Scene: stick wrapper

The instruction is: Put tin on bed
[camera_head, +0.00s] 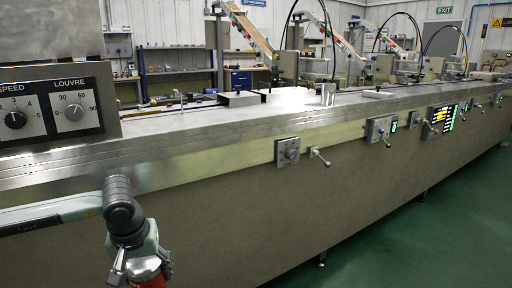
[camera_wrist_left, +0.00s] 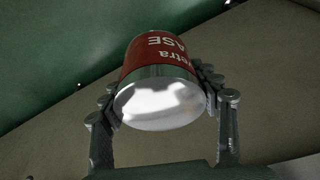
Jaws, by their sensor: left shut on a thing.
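The tin is red with white lettering and shiny metal ends. It shows in the head view (camera_head: 148,272) at the bottom left, partly cut off and partly hidden by the gripper. In the left wrist view the tin (camera_wrist_left: 158,85) has its bright round end facing the camera. My left gripper (camera_head: 142,268) is shut on the tin, with fingers on both sides of it in the left wrist view (camera_wrist_left: 160,98). The bed (camera_head: 205,122) is the long metal top of the machine. The gripper and tin are below its front edge, in front of the side panel. My right gripper is not in view.
A control box (camera_head: 55,108) with two dials stands at the left end of the bed. Levers and a latch plate (camera_head: 288,152) stick out from the side panel. A metal block (camera_head: 240,98) and a small cylinder (camera_head: 328,94) stand on the bed. The front strip is clear.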

